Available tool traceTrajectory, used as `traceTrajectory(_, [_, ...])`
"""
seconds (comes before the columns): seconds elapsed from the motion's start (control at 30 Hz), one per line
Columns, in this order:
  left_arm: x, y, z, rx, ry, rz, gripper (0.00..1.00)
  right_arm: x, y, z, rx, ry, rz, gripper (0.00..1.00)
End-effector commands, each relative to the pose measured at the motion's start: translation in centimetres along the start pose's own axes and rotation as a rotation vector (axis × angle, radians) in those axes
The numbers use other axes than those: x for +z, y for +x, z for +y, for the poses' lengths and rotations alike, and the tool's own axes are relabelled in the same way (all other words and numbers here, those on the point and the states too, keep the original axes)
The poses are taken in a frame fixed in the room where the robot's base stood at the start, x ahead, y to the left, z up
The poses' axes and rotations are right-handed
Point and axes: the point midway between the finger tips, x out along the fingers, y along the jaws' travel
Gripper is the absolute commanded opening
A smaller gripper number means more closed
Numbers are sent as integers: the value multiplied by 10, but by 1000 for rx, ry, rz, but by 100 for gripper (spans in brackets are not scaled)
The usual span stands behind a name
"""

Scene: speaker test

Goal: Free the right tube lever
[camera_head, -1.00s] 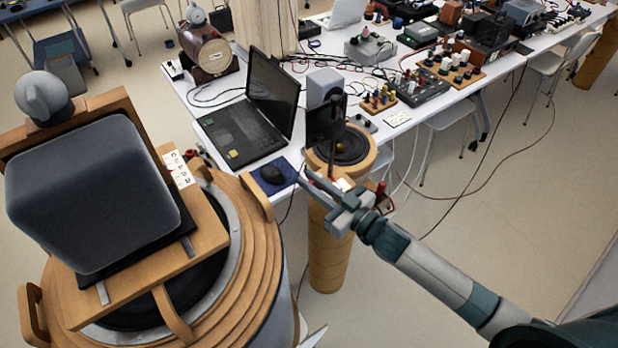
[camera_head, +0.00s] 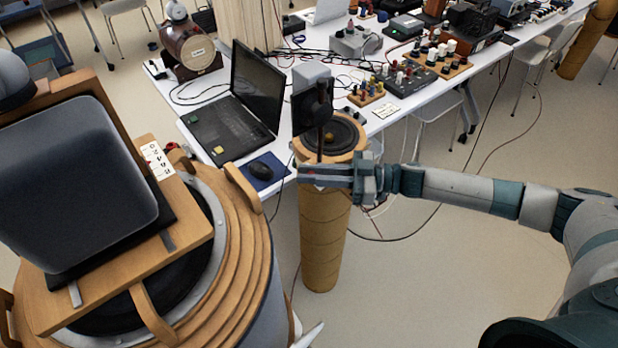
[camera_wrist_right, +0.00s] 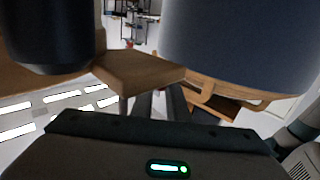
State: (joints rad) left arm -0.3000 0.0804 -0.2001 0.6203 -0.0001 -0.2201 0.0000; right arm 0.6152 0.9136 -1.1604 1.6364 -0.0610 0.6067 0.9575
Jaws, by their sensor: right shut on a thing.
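The right tube lever, an upright dark rod with a knobbed top (camera_head: 321,143), stands at the front of the small wood-rimmed speaker on the tall tan tube (camera_head: 323,240). My right gripper (camera_head: 313,174) comes in level from the right at the foot of the rod. It is shut on the lever, as far as I can tell; the fingers hide the rod's lower end. In the right wrist view the gripper's fingers (camera_wrist_right: 158,106) reach forward below a wooden block (camera_wrist_right: 132,72), and their tips are hidden. My left gripper is not in view.
A large wooden ringed drum with a grey padded box (camera_head: 75,190) fills the left. Behind the tube is a white table with a laptop (camera_head: 232,110), a mouse (camera_head: 261,170), cables and electronics. Open floor (camera_head: 430,290) lies below my right arm.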

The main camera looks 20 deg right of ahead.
Motion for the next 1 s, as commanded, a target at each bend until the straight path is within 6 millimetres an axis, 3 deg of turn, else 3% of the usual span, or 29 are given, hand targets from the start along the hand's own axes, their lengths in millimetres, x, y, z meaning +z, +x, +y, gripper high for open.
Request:
traceTrajectory(0.73, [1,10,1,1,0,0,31,-2,-3,2,-91,-2,2,0])
traceTrajectory(0.77, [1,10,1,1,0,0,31,-2,-3,2,-91,-2,2,16])
traceTrajectory(0.83, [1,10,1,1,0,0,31,-2,-3,2,-91,-2,2,33])
traceTrajectory(1.0, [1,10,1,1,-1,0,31,-1,-3,2,-92,-1,2,33])
